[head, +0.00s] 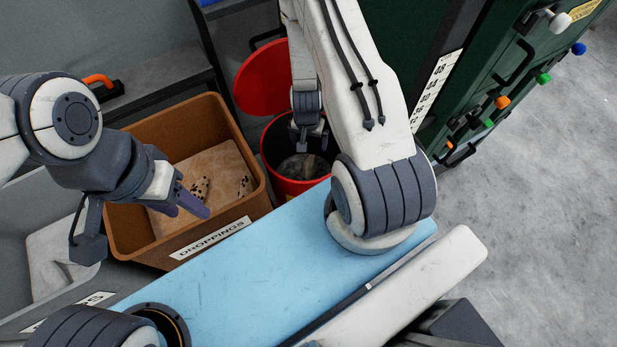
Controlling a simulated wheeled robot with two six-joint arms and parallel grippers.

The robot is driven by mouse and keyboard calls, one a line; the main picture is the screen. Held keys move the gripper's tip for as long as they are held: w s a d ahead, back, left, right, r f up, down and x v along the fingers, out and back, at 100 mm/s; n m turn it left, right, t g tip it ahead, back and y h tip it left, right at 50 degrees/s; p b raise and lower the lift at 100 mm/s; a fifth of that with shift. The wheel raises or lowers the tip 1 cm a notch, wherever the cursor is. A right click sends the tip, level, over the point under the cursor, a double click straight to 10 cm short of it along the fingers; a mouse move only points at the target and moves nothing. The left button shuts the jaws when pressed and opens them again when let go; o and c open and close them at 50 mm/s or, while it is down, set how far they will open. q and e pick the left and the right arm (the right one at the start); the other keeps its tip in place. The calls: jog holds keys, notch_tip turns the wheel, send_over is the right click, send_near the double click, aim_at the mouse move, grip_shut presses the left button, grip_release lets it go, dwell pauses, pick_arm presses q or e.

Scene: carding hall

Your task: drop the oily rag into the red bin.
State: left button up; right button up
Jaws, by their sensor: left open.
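The round red bin (270,150) stands behind the blue surface, its red lid (262,78) tipped up at the back left. A crumpled grey-brown cloth, seemingly the oily rag (304,168), shows inside its dark opening. My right gripper (309,138) points down over the bin's mouth, just above the rag; whether it touches the rag or how its jaws stand is unclear. My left gripper (140,218) is open and empty, its fingers wide apart over the front left of the brown bin.
The brown bin (222,120) labelled DROPPINGS holds speckled scraps and stands left of the red bin. A grey bin (30,225) is at the far left. A green machine (475,85) with coloured knobs stands at right. The floor at right is clear.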

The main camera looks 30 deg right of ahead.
jog(key=shift+r, duration=0.15)
notch_tip(320, 180, up, 10)
jog(key=p, duration=0.3)
jog(key=shift+s+a, duration=0.4)
jog(key=shift+a, duration=0.05)
jog(key=s+a+r+n+y+p, duration=0.15)
jog(key=a+r+n, duration=0.65)
jog(key=a+r, duration=0.85)
jog(key=s+a+r+n, duration=0.3)
jog(key=s+r+n, duration=0.1)
jog(key=s, duration=0.3)
jog(key=s+a+r+n+g, duration=0.1)
jog(key=s+a+r+n, duration=0.2)
jog(key=s+r, duration=0.4)
jog(key=shift+s+r+n+p, duration=0.2)
jog(key=shift+n+p, duration=0.1)
jog(key=shift+n, duration=0.6)
jog(key=shift+s+y, duration=0.2)
jog(key=shift+y, duration=0.05)
jog(key=shift+c, duration=0.3)
